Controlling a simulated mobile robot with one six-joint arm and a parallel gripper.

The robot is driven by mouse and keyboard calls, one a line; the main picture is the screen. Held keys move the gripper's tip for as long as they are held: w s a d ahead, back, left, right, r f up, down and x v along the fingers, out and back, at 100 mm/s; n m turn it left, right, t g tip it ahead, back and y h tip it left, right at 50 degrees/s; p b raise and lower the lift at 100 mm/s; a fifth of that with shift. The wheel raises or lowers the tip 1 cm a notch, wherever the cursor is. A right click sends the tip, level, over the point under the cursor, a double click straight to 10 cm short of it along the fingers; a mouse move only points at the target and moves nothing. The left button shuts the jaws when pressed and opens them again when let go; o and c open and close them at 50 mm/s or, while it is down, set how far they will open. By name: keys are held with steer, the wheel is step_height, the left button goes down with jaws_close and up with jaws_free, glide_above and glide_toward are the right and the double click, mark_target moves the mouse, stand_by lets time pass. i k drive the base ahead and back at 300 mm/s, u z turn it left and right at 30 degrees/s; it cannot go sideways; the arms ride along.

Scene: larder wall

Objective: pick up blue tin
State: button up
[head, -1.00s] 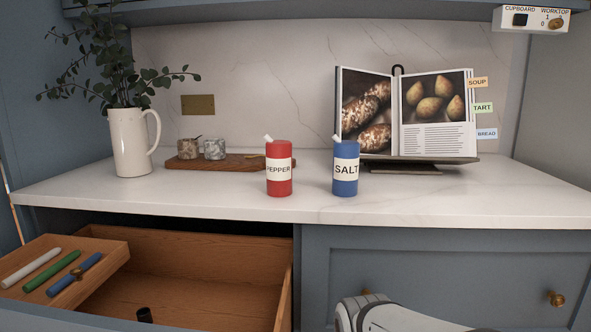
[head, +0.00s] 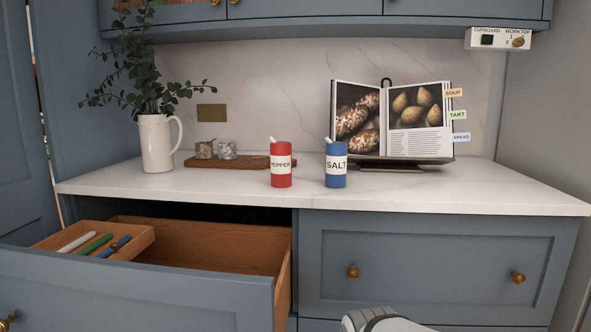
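The blue tin (head: 336,164) has a white label reading SALT and stands upright on the white worktop, right of centre in the head view. A small white spout or scoop sticks up at its top left. A red tin (head: 281,165) labelled PEPPER stands upright to its left, apart from it. Only a white and grey part of my arm shows at the bottom edge, below the worktop. My gripper is out of view.
An open cookbook on a stand (head: 391,163) stands behind and right of the blue tin. A wooden board (head: 240,162) with two small pots and a white jug (head: 156,145) are at left. An open drawer (head: 190,266) juts out below. The right worktop is clear.

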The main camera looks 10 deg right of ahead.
mark_target(336, 153)
steer(key=u, duration=0.9)
steer(key=k, duration=0.65)
steer(key=z, duration=0.8)
steer(key=i, duration=1.05)
steer(key=z, duration=0.1)
